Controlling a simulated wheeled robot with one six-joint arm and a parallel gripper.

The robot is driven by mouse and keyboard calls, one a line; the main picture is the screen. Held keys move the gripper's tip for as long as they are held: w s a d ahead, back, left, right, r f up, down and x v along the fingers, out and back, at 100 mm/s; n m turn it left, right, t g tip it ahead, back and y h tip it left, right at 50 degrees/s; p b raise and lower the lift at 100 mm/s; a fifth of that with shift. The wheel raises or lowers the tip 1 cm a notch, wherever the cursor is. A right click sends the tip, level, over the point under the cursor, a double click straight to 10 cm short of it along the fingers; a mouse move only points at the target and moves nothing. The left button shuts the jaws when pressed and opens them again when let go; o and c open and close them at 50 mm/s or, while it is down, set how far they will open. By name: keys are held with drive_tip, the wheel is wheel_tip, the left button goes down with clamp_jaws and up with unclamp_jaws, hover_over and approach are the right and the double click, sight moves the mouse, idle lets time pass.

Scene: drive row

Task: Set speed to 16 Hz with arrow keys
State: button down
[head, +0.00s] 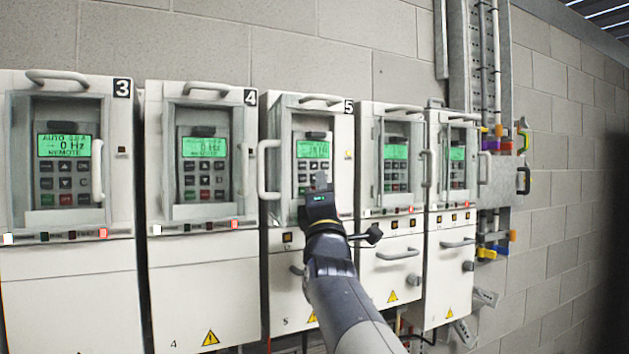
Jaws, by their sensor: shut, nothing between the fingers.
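Drive 5 (277,113) is the white cabinet in the middle of the row, with its keypad recess uncovered. Its green display (312,148) is lit, but the text is too small and blurred to read. Dark keys (312,166) show below the display. My gripper (321,184) is shut and empty, in front of the lower part of this keypad. It hides some of the lower keys. I cannot tell whether the fingertips touch a key. An amber light (348,155) shows right of the keypad.
Drive 3 (68,268) and drive 4 (204,275) stand to the left, with green displays showing 0 Hz. A handle (268,170) juts out at drive 5's left edge. Cable trunking (482,60) runs up the block wall.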

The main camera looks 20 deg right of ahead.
drive_tip(key=shift+w, duration=0.1)
idle(0.3)
drive_tip(key=shift+w, duration=0.35)
drive_tip(key=shift+w, duration=0.35)
idle(0.6)
drive_tip(key=shift+s, duration=0.15)
drive_tip(key=shift+s+b, duration=0.5)
drive_tip(key=shift+s, duration=0.15)
drive_tip(key=shift+w, duration=0.1)
idle(0.3)
drive_tip(key=shift+w, duration=0.35)
